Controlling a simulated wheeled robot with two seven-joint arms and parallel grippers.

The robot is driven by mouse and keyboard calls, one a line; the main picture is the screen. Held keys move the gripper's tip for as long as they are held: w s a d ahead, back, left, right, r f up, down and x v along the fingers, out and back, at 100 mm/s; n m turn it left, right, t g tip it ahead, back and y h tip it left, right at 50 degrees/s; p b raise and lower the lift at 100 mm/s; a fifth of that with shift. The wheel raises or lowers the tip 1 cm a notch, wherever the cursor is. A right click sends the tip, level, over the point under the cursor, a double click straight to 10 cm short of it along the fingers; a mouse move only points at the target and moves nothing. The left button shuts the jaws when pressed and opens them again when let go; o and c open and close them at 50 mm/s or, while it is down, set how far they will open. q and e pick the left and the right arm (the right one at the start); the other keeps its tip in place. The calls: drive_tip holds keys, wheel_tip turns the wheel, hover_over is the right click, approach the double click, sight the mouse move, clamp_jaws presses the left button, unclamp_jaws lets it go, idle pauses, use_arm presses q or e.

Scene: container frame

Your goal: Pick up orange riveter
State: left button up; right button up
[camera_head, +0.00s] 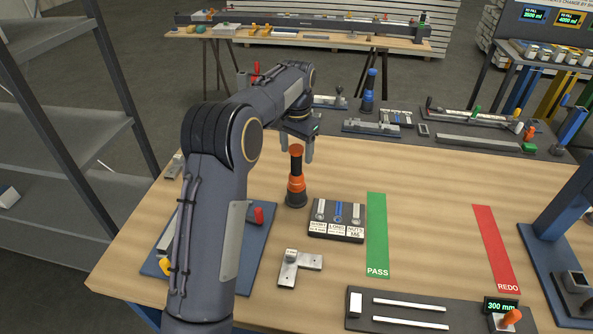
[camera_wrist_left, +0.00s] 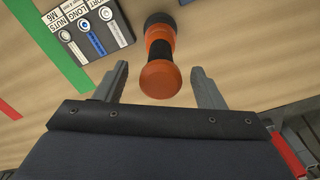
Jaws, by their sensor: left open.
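The orange riveter (camera_head: 297,178) stands upright on the wooden table in the head view, with an orange top, a black middle and a dark base. In the left wrist view the riveter (camera_wrist_left: 160,62) is seen from its top end, between and just beyond the fingertips. My left gripper (camera_wrist_left: 158,78) is open and empty, with one finger on each side of the riveter's top. My right gripper is not in view.
A black tray of labelled parts (camera_head: 337,232) stands just right of the riveter. A metal L-shaped bracket (camera_head: 299,268) lies in front. A green PASS strip (camera_head: 377,235) and a red REDO strip (camera_head: 496,249) lie further right, with bare table between them.

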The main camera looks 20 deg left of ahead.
use_arm(q)
wheel_tip(320, 180, down, 2)
drive_tip(key=c, duration=1.1)
drive_tip(key=shift+o, duration=0.2)
drive_tip(key=shift+r, duration=0.1)
